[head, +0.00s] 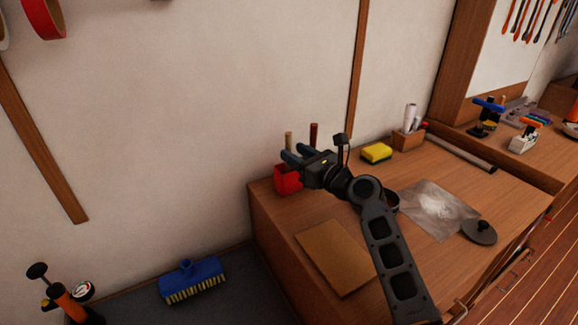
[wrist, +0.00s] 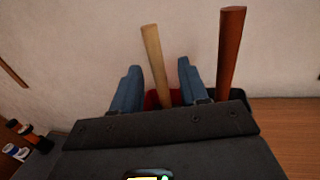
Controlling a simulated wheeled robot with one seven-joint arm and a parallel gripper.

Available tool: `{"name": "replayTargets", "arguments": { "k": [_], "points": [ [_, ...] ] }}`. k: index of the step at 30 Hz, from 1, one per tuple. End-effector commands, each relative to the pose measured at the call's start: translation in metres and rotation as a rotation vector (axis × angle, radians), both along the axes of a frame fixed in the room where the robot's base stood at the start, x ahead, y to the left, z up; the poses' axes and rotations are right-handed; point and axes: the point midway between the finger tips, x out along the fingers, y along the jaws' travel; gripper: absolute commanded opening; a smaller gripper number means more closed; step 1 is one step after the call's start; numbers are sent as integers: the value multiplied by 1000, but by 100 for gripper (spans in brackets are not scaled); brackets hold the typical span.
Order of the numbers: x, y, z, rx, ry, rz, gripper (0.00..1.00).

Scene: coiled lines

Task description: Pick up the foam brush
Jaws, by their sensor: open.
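One is a pale wooden handle (wrist: 153,62); the other is a darker red-brown handle (wrist: 230,50). Their heads are hidden, so I cannot tell which is the foam brush. My gripper (head: 291,155) is open, its blue fingers at the cup's top. In the wrist view the pale handle shows between the fingers, with a gap on both sides. The red-brown handle is outside them, to the right. The cup is mostly hidden there by my gripper.
On the wooden table (head: 300,220) are a yellow sponge (head: 376,152), a brown board (head: 334,256), a clear sheet (head: 437,208) and a dark round lid (head: 479,232). A wall (head: 220,90) rises close behind the cup. A blue brush (head: 193,279) lies lower left.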

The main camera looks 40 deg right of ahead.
Motion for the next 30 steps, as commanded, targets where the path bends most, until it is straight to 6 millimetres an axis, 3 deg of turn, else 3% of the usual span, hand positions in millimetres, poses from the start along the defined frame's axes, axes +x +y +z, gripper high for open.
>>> {"name": "replayTargets", "arguments": {
  "k": [6,15,27,30],
  "points": [
    [28,-1,2,-1,0,1,44],
    [32,-1,1,-1,0,-1,44],
    [32,-1,1,-2,0,0,5],
    [32,-1,1,-2,0,0,0]
  ]
}}
